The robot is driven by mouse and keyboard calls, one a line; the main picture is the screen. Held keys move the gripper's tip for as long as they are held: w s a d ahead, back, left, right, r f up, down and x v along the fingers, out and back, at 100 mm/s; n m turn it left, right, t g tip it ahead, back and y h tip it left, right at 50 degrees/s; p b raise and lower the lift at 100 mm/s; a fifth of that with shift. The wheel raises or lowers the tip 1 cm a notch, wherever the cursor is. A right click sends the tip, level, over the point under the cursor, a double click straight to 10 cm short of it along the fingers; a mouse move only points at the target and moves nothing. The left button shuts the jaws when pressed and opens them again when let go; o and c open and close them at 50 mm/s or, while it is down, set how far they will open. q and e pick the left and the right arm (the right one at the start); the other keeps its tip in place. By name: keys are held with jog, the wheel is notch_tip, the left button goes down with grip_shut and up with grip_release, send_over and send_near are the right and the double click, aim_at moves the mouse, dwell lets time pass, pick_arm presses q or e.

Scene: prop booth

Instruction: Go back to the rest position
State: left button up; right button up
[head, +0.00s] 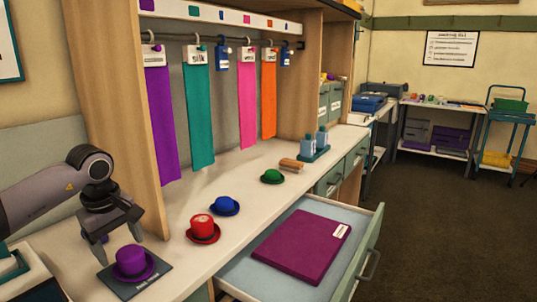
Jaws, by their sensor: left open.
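My left gripper (122,238) is open, its fingers pointing down above and behind a purple hat (132,262). The hat sits upright on a dark square pad (150,279) at the near left of the white counter. I cannot tell whether a finger touches the hat. A red hat (203,228), a blue hat (225,206) and a green hat (272,176) stand on the counter (225,175) to the right of the gripper. My right gripper is not in view.
An open drawer (365,255) holding a purple folded item (302,245) juts out from the counter. Coloured scarves, including a teal one (197,115), hang from a rail behind. Dark floor (430,215) is clear at right.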

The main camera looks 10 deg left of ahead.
pick_arm(q)
jog(key=d+f+h, duration=0.1)
jog(key=d, duration=0.2)
jog(key=d+f+h, duration=0.1)
jog(key=d+f, duration=0.1)
jog(key=d, duration=0.1)
jog(key=d+f+h, duration=0.1)
jog(key=d, duration=0.2)
jog(key=shift+s+d+f+n+h+p, duration=0.15)
jog(key=shift+s+f+n+h+p, duration=0.15)
jog(key=shift+s+f+h+p, duration=0.1)
jog(key=s+d+r+n+t+h+p, duration=0.1)
jog(key=s+d+n+h, duration=0.3)
jog(key=d+n+h, duration=0.5)
jog(key=s+d+r+n+t+h+p, duration=0.15)
jog(key=s+d+n+h, duration=0.3)
jog(key=d, duration=0.85)
jog(key=s+a+f+n+t+y+p, duration=0.15)
jog(key=a+f+n+t+y, duration=0.35)
jog(key=n, duration=1.1)
jog(key=s+a+f+n+t+y+p, duration=0.1)
jog(key=a+f+n+t+y+p, duration=0.35)
jog(key=n, duration=1.15)
jog(key=s+a+f+n+g+y+b, duration=0.1)
jog(key=s+a+f+n+g+y, duration=0.2)
jog(key=s+f+n, duration=0.6)
jog(key=s+a+n+y, duration=0.2)
jog(key=a, duration=0.1)
jog(key=shift+s, duration=0.4)
